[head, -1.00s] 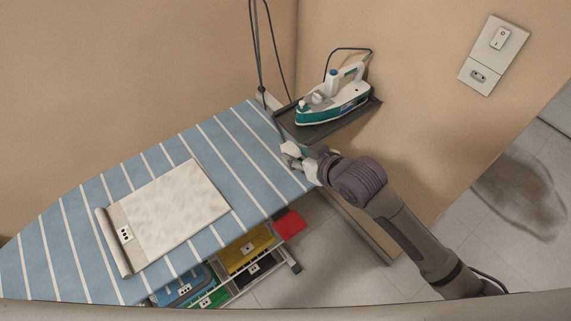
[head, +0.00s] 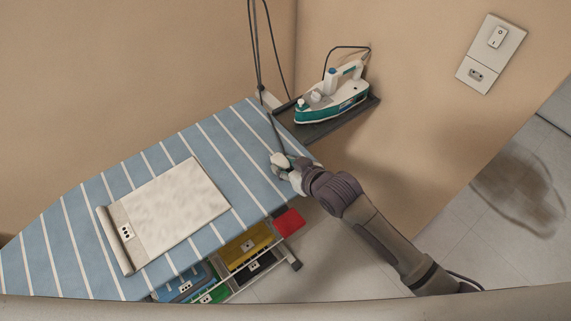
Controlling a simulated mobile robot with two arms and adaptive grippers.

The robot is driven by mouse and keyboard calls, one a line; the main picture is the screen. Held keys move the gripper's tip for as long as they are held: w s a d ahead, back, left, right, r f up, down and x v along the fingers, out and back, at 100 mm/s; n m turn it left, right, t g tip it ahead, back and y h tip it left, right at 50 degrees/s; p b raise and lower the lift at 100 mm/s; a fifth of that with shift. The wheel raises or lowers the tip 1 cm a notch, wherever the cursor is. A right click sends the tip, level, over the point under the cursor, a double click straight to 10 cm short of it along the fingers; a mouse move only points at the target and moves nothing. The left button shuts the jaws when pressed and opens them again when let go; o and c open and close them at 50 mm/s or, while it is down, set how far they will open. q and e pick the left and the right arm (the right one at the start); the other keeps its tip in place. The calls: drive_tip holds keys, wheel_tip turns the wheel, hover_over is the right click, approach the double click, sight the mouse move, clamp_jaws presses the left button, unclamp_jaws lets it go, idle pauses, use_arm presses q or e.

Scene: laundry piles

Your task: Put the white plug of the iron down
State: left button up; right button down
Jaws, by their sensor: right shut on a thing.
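The iron (head: 332,98), white and teal, rests on the dark iron rest (head: 343,122) at the right end of the ironing board. Its dark cord (head: 274,132) hangs from above and runs down to my right gripper (head: 279,164). My right gripper is over the right end of the striped board (head: 238,166), close to its surface, and is shut on the white plug. The plug is small and mostly hidden by the fingers; I cannot tell whether it touches the board. My left gripper is not in view.
A light folded cloth (head: 175,215) lies on the board's left half. Coloured bins, one yellow (head: 247,246), and a red piece (head: 289,222) are below the board. A wall socket plate (head: 476,75) is at the upper right. The board between cloth and gripper is clear.

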drive_tip(key=shift+s+f, duration=0.15)
drive_tip(key=shift+f, duration=0.3)
drive_tip(key=c, duration=1)
unclamp_jaws()
drive_tip(key=shift+o, duration=1.4)
drive_tip(key=shift+f, duration=0.25)
drive_tip(key=r+v, duration=0.1)
drive_tip(key=v, duration=1.1)
drive_tip(key=shift+r, duration=0.5)
